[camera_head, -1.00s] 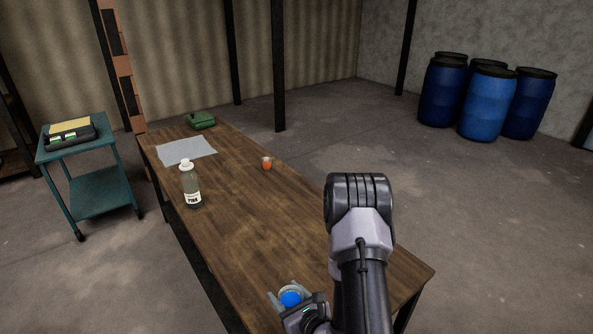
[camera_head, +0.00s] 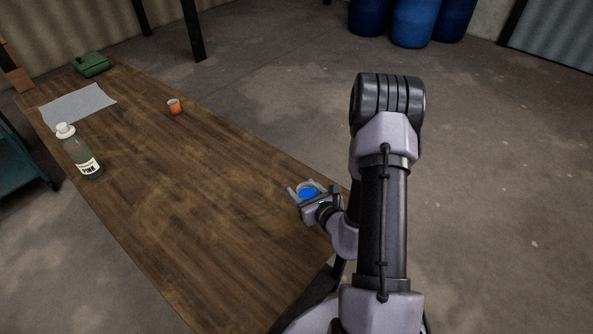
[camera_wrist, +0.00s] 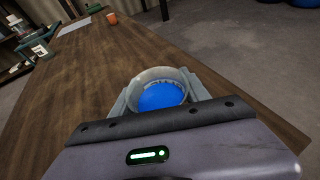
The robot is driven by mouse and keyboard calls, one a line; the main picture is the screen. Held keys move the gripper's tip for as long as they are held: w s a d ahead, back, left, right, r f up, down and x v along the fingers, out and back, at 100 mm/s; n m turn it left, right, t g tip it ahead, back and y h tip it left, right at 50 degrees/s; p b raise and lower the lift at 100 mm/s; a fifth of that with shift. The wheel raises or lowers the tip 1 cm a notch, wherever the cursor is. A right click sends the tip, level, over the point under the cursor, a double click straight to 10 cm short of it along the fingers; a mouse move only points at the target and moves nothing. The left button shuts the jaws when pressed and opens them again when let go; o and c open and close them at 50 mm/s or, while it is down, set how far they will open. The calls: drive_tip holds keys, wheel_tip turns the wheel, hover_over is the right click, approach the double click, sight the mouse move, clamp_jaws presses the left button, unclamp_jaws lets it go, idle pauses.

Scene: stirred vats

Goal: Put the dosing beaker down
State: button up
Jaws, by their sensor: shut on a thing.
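The dosing beaker (camera_head: 308,193) is a small pale cup with bright blue contents. My gripper (camera_head: 307,191) is shut on it, with a finger on either side, near the right edge of the wooden table (camera_head: 190,210). In the wrist view the beaker (camera_wrist: 159,89) is upright or nearly so between the fingers (camera_wrist: 160,95), its open rim and blue contents in view. Its base is hidden, so I cannot tell whether it touches the table.
An orange cup (camera_head: 174,107) stands farther back on the table. A bottle labelled PINK (camera_head: 80,152), a grey sheet (camera_head: 78,104) and a green case (camera_head: 91,64) are at the far left. The table's middle is bare. Blue barrels (camera_head: 412,22) stand on the floor behind.

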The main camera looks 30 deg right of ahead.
drive_tip(key=b, duration=0.2)
hover_over(312, 177)
drive_tip(key=s+a, duration=0.2)
drive_tip(key=s, duration=0.1)
drive_tip(key=shift+s+a+f, duration=0.1)
drive_tip(key=shift+a+f, duration=0.05)
drive_tip(key=shift+f, duration=0.25)
wheel_tip(312, 177, down, 4)
drive_tip(key=shift+a+r+b, duration=0.1)
drive_tip(key=shift+b, duration=0.85)
drive_tip(key=shift+r, duration=0.15)
drive_tip(key=shift+f, duration=0.2)
drive_tip(key=o, duration=1.5)
drive_tip(key=shift+o, duration=0.2)
drive_tip(key=shift+r, duration=0.15)
